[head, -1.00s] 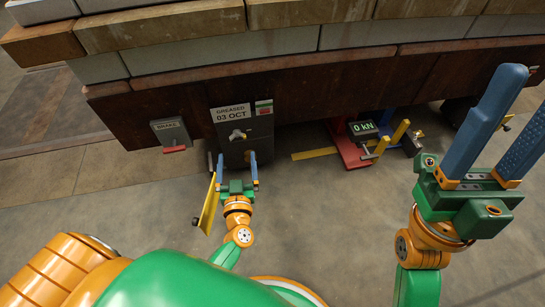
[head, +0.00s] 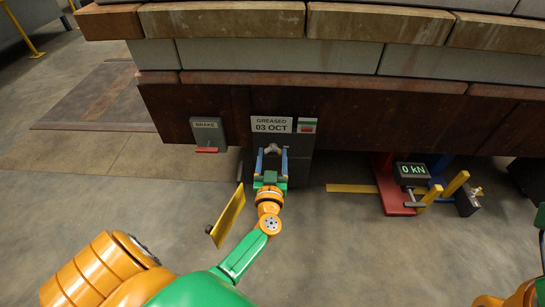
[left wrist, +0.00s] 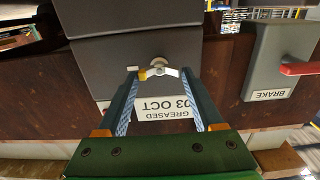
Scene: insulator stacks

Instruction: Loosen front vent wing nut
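The front vent wing nut (head: 270,150) is a small silver-grey two-winged piece on the dark grey box (head: 298,165) below the "GREASED 03 OCT" label. In the left wrist view the wing nut (left wrist: 158,69) sits on a round stud, its wings spread roughly sideways. My left gripper (head: 271,151) is open at the box, one blue finger on each side of the nut. In the left wrist view the left fingertips (left wrist: 161,74) flank the wings; I cannot tell whether they touch.
A brake box (head: 208,132) with a red lever is left of the vent box. A yellow plate (head: 228,216) stands left of my left arm. A red stand (head: 391,188) with a "0 kN" display (head: 412,171) is to the right. Open floor lies in front.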

